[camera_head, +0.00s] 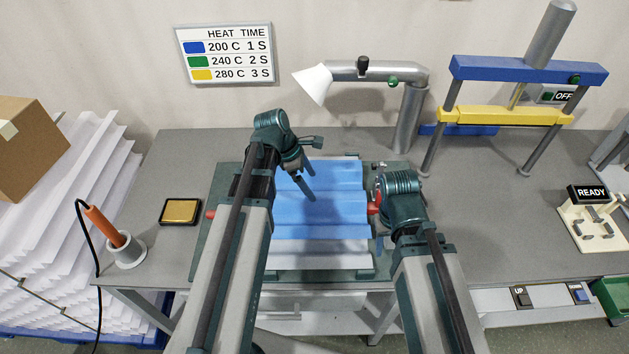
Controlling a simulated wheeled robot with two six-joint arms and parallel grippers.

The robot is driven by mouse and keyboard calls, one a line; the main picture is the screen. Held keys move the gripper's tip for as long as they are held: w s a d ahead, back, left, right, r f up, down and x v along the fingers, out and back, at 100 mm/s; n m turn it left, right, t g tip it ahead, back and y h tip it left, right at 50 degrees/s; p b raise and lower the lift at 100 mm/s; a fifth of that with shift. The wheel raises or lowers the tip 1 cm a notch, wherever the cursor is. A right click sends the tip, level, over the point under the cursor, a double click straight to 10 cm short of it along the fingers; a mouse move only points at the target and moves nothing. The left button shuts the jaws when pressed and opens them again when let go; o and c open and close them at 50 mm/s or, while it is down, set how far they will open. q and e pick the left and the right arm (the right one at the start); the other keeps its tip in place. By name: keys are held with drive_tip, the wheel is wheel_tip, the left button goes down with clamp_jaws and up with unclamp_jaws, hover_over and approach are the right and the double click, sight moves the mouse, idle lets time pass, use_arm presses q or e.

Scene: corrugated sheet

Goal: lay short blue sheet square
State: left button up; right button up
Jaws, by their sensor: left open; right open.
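The blue sheet (322,207) lies over a white corrugated sheet (318,254) on the dark green plate (222,236) in the middle of the bench. Its edges look close to parallel with the white sheet, but its left part is hidden by my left arm. My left gripper (309,171) is open above the blue sheet's far left part, with its fingers pointing down and right. My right gripper (378,205) is at the sheet's right edge, beside a red part there; its fingers are largely hidden behind its own wrist.
A yellow pad (181,212) and an orange-handled tool in a holder (127,249) stand at left. A white-hooded extraction arm (313,83) hangs behind. A blue and yellow press (505,115) stands back right.

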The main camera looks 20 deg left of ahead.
use_arm(q)
drive_tip(key=w+p+v, duration=0.1)
drive_tip(key=p+v, duration=0.6)
drive_tip(key=v, duration=0.2)
drive_tip(key=shift+s, duration=0.5)
use_arm(e)
wheel_tip(320, 180, up, 8)
use_arm(q)
drive_tip(key=shift+f, duration=0.1)
use_arm(e)
drive_tip(key=shift+r, duration=0.1)
use_arm(q)
drive_tip(key=s+d+f+m+y+b, duration=0.1)
drive_tip(key=s+d+m, duration=0.5)
drive_tip(key=m, duration=0.6)
drive_tip(key=s+d+f+m+g+y+b, duration=0.1)
drive_tip(key=s+d+f+m+y+b, duration=0.1)
drive_tip(key=s+d+m, duration=0.5)
drive_tip(key=d+f+m+y, duration=0.1)
drive_tip(key=d+m+y, duration=0.1)
drive_tip(key=m, duration=0.4)
drive_tip(key=shift+d+f+y, duration=0.25)
drive_tip(key=shift+f+y, duration=0.05)
drive_tip(key=shift+f, duration=0.1)
use_arm(e)
wheel_tip(320, 180, down, 3)
drive_tip(key=shift+f, duration=0.15)
